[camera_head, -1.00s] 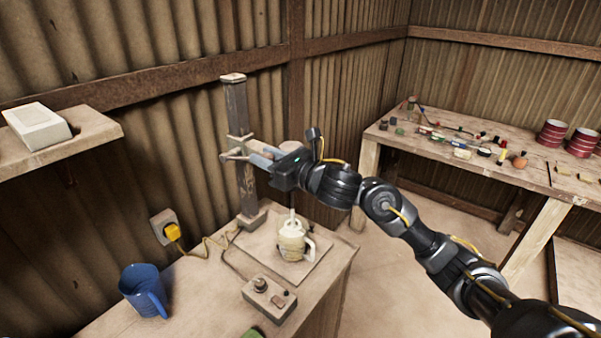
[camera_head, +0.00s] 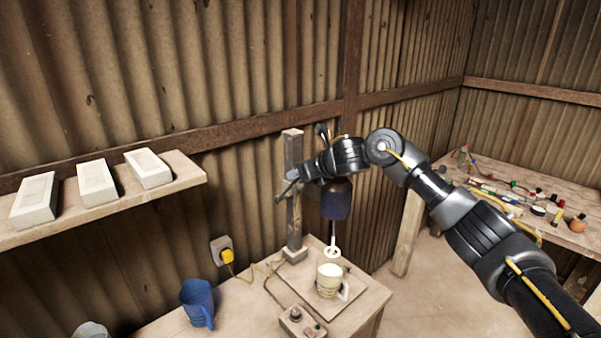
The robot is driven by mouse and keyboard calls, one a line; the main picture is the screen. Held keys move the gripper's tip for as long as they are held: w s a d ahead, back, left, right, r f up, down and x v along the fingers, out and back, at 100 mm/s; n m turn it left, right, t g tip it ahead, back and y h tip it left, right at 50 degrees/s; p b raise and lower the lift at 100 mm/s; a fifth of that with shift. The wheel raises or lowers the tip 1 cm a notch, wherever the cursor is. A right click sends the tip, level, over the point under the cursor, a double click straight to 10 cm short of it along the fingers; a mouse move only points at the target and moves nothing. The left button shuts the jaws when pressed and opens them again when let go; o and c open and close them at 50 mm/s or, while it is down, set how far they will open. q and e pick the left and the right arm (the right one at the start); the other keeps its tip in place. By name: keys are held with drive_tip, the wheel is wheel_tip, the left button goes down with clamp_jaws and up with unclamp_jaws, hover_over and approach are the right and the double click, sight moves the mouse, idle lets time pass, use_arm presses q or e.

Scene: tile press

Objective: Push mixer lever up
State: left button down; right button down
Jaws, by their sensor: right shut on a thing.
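The mixer stands on the near bench, with an upright post (camera_head: 293,215) and a dark blue motor body (camera_head: 337,199) on its right side. A pale stirring rod (camera_head: 333,240) with a round end hangs from the motor, just above a cream mug (camera_head: 328,279). My right gripper (camera_head: 296,178) is at the upper part of the post, shut on the mixer lever (camera_head: 285,192). The fingers and much of the lever are hidden by my wrist. My left gripper is not in view.
A control box (camera_head: 298,322) and a blue jug (camera_head: 198,303) stand on the bench (camera_head: 255,318). A yellow plug (camera_head: 228,256) sits in the wall socket. White blocks rest on a shelf (camera_head: 110,206) at left. A cluttered table (camera_head: 575,238) stands at right.

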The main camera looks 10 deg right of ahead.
drive_tip(key=shift+f, duration=0.15)
drive_tip(key=c, duration=1.1)
unclamp_jaws()
drive_tip(key=shift+w, duration=0.1)
drive_tip(key=b+v, duration=0.5)
drive_tip(key=v, duration=0.6)
drive_tip(key=shift+w, duration=0.1)
